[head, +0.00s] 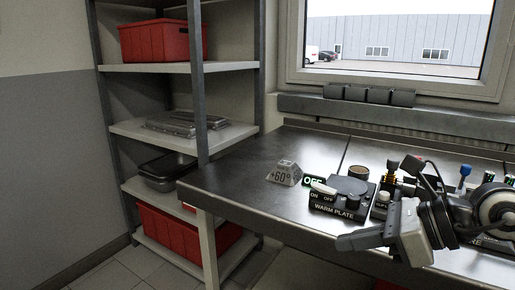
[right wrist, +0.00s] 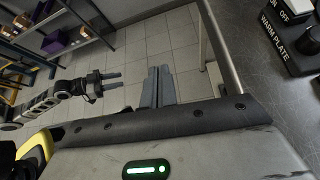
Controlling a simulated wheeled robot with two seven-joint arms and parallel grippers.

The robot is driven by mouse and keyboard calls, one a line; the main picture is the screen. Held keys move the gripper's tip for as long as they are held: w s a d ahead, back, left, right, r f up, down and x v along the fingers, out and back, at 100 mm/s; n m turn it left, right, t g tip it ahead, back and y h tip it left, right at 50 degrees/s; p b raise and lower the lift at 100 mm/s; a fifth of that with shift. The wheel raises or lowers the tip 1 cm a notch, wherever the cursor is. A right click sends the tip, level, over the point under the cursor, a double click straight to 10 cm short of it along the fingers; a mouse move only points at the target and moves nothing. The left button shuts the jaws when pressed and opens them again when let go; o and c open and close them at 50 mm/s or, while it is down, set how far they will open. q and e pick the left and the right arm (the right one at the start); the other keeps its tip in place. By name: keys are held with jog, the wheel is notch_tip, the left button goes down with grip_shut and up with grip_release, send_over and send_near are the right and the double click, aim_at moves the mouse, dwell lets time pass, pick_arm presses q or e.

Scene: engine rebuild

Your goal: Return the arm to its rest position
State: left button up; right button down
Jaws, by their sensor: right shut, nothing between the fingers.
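My right gripper (head: 345,242) is in the head view at the lower right, in front of the bench's front edge. Its fingers point left and are together, with nothing between them. In the right wrist view the two grey fingers (right wrist: 157,86) lie side by side above the tiled floor. My left gripper (right wrist: 113,81) shows in the right wrist view at the left, with its two fingers apart and empty. It is not in the head view. The right arm hides part of the bench's right side.
A shelf rack (head: 155,130) with red crates (head: 160,41) stands at the left. The bench's left end is clear.

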jog(key=s+a+r+m+t+y+p, duration=0.1)
jog(key=s+a+r+m+t+y, duration=0.15)
jog(key=a+m+y, duration=0.6)
jog(key=d+f+m+t+h+p, duration=0.1)
jog(key=d+f+m+t+h, duration=0.45)
jog(key=m, duration=0.85)
jog(key=d+f+m+t+h+p, duration=0.15)
jog(key=f+m+t+h, duration=0.25)
jog(key=f+m+h, duration=0.65)
pick_arm(q)
jog(key=shift+s+a+f+g, duration=0.2)
jog(key=shift+a+f+g, duration=0.1)
jog(key=shift+f+g, duration=0.1)
pick_arm(e)
jog(key=s+f+m+g, duration=0.6)
jog(key=s+f+m, duration=0.5)
jog(key=f+m, duration=0.1)
jog(key=shift+d+f+g, duration=0.2)
jog(key=shift+f+g, duration=0.1)
jog(key=shift+g, duration=0.1)
